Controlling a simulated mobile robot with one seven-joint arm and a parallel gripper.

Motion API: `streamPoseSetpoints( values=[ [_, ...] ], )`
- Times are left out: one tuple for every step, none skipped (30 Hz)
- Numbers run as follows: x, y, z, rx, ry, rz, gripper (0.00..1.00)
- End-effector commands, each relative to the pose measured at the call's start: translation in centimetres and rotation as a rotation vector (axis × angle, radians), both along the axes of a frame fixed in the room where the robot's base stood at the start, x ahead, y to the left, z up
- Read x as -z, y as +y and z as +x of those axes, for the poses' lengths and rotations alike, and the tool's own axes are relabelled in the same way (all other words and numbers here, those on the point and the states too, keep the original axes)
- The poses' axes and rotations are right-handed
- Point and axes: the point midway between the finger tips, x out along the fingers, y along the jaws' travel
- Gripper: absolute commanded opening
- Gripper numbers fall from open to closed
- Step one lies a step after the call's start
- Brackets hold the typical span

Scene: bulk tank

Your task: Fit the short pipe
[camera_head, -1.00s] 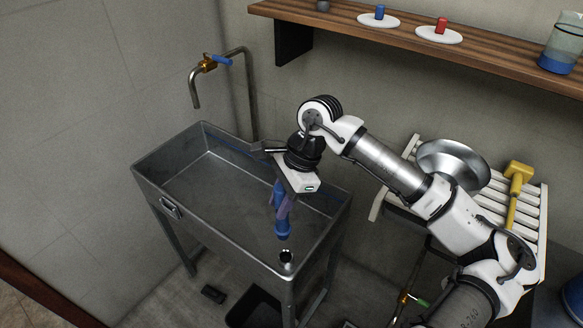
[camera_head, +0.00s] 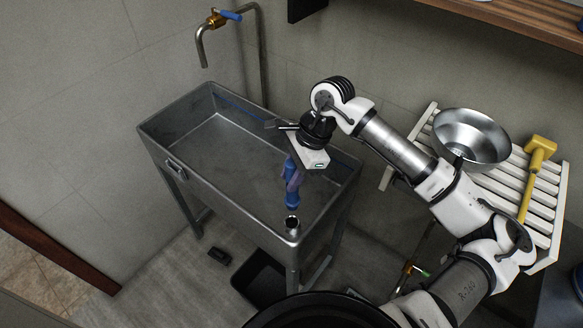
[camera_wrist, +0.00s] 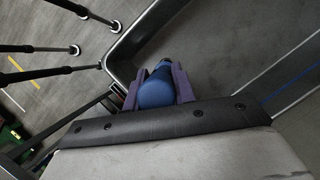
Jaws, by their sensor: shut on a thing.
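The short pipe (camera_head: 291,198) is blue and upright, held over the near right part of the steel tank (camera_head: 178,118). My gripper (camera_head: 293,178) is shut on it, with purple fingers on both sides. In the wrist view, the blue end of the pipe (camera_wrist: 157,90) shows between the fingers, and its far end is partly hidden.
A tap with a blue lever (camera_head: 219,19) hangs over the tank's far end. A white slatted rack (camera_head: 530,245) at the right holds a steel bowl (camera_head: 470,138) and a yellow tool (camera_head: 538,155). A black bin (camera_head: 262,283) stands on the floor below the tank.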

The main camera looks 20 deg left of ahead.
Motion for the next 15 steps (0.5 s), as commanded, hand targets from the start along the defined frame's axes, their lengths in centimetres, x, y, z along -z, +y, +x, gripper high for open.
streamPoseSetpoints(
  values=[
    [0.6,0.0,0.0,0.001,0.002,0.001,0.04],
    [0.9,0.0,0.0,0.001,0.002,0.001,0.04],
    [1.2,0.0,0.0,0.001,0.002,0.002,0.04],
    [1.5,0.0,0.0,0.001,0.002,0.001,0.04],
    [1.7,0.0,0.0,0.001,0.002,0.001,0.04],
    [2.1,0.0,0.0,0.001,0.001,0.001,0.04],
    [2.4,0.0,0.0,0.001,0.002,0.001,0.04],
    [2.7,0.0,0.0,0.002,0.002,0.001,0.04],
    [3.0,0.0,0.0,0.001,0.003,0.001,0.04],
    [3.3,0.0,0.0,0.002,0.002,0.002,0.04],
    [3.6,0.0,0.0,0.002,0.002,0.001,0.04],
    [3.9,0.0,0.0,0.001,0.000,0.001,0.04],
    [4.2,0.0,0.0,0.001,0.001,0.002,0.04],
    [4.4,0.0,0.0,0.001,0.002,0.001,0.04],
    [4.8,0.0,0.0,0.001,0.002,0.002,0.04]
  ],
)
